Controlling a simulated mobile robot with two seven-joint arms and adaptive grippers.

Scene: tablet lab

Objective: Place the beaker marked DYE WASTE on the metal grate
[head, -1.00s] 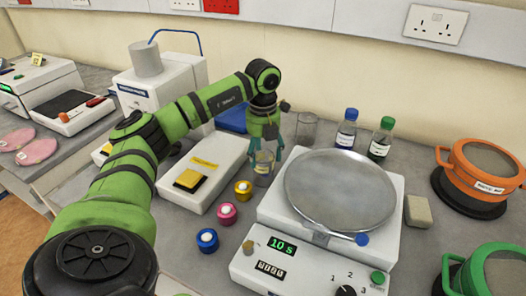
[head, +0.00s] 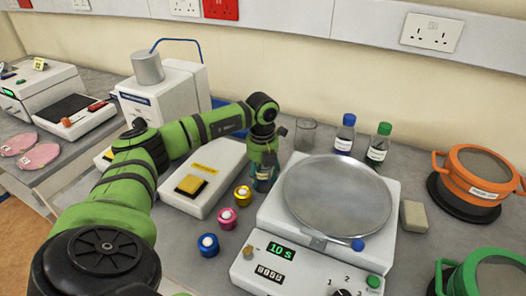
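A small clear beaker (head: 264,184) stands on the bench between the white box with the yellow pad and the round-pan instrument. It has a pale label too small to read. My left gripper (head: 265,174) points down over it, with its teal fingers at the beaker's upper part and hiding much of it. Whether the fingers press on the glass is not clear. A second clear beaker (head: 304,135) stands behind, to the right of the gripper, with no readable mark. I cannot pick out a metal grate for certain. My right gripper is not in view.
The instrument with the round metal pan (head: 337,196) is close on the right. Yellow (head: 242,195), pink (head: 227,218) and blue (head: 208,244) pots stand in front. A white box (head: 207,180) is at left. Blue-capped (head: 345,135) and green-capped (head: 379,145) bottles stand behind.

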